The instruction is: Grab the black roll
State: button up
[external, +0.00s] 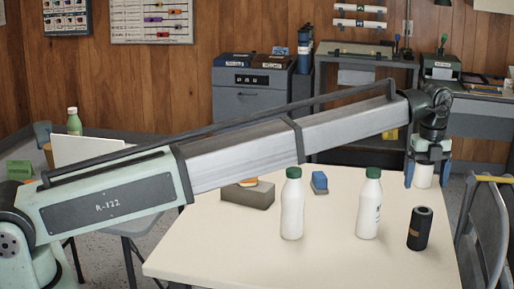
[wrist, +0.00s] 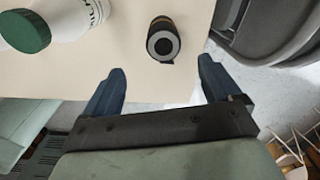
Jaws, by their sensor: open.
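The black roll (external: 419,229) stands upright near the right front part of the cream table, with a small orange-brown mark low on its side. In the wrist view the roll (wrist: 163,40) shows from above, its grey end with a dark centre, beyond my fingertips and roughly between their lines. My gripper (external: 427,184) is open, blue fingers pointing down, above and behind the roll near the table's right far corner. It also shows in the wrist view (wrist: 160,66), apart from the roll. A white shape (external: 424,177) shows between the fingers; I cannot tell what it is.
Two white bottles with green caps (external: 292,205) (external: 369,204) stand left of the roll. A grey block (external: 249,195) and a blue item (external: 320,183) lie farther back on the table (external: 215,255). A dark chair (external: 490,225) stands close to the table's right edge.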

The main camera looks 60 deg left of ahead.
aim_at(420, 210)
jog(key=shift+s+a+n, duration=0.1)
jog(key=shift+n, duration=0.6)
jog(key=shift+f, duration=0.3)
notch_tip(420, 210, down, 8)
jog(key=shift+r, duration=0.1)
jog(key=shift+w+d+f, duration=0.15)
jog(key=shift+w+f, duration=0.05)
jog(key=shift+f, duration=1.15)
jog(key=shift+w+d+f, duration=0.1)
jog(key=shift+w+f, duration=0.05)
jog(key=shift+f, duration=1.2)
jog(key=c, duration=1.2)
